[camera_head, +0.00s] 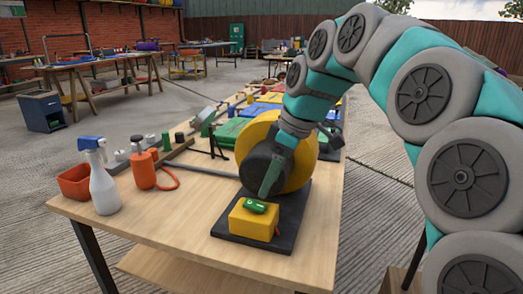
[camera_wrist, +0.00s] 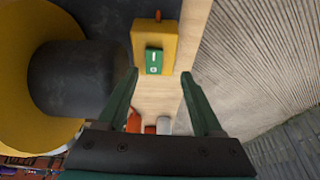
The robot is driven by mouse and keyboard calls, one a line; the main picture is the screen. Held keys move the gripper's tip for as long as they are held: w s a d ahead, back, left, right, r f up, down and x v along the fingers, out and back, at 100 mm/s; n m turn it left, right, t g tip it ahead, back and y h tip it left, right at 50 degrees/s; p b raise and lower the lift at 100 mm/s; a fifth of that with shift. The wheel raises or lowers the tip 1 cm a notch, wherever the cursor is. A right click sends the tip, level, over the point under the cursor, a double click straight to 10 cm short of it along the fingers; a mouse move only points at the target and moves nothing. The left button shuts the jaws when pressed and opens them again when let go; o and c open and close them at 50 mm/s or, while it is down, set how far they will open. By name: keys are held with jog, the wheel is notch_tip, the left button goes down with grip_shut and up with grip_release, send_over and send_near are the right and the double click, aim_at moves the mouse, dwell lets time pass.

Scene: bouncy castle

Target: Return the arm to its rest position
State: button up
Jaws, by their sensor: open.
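My arm (camera_head: 425,90) arches in from the right in the head view and reaches down over the workbench. My gripper (camera_head: 268,180) points down just above a yellow switch box (camera_head: 252,222) with a green switch (camera_head: 255,206) on top. In the wrist view the two green fingers of my gripper (camera_wrist: 160,73) are spread apart with nothing between them. The switch box (camera_wrist: 145,40) and its green switch (camera_wrist: 154,61) lie beyond the fingertips there. In the head view I cannot tell whether a finger touches the switch.
A yellow round blower housing (camera_head: 300,165) with a dark cylinder stands beside the gripper on a black base plate (camera_head: 285,232). A spray bottle (camera_head: 103,185), a red bin (camera_head: 74,182) and an orange bottle (camera_head: 143,170) stand at the left of the wooden bench (camera_head: 180,215). The front bench top is clear.

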jog(key=s+d+f+m+g+h, duration=0.1)
jog(key=s+d+f+m, duration=0.2)
jog(key=s+f, duration=0.4)
jog(key=s+d+f+m+g+h, duration=0.1)
jog(key=s+d+f+m, duration=0.3)
jog(key=s, duration=0.9)
jog(key=s+d+f+m+g+h, duration=0.1)
jog(key=s+d+f+m, duration=0.3)
jog(key=s+f, duration=0.5)
jog(key=s+m, duration=0.1)
jog(key=m, duration=0.1)
jog(key=shift+s+f+m+h, duration=0.3)
jog(key=shift+s+f+h, duration=0.05)
jog(key=shift+h, duration=0.05)
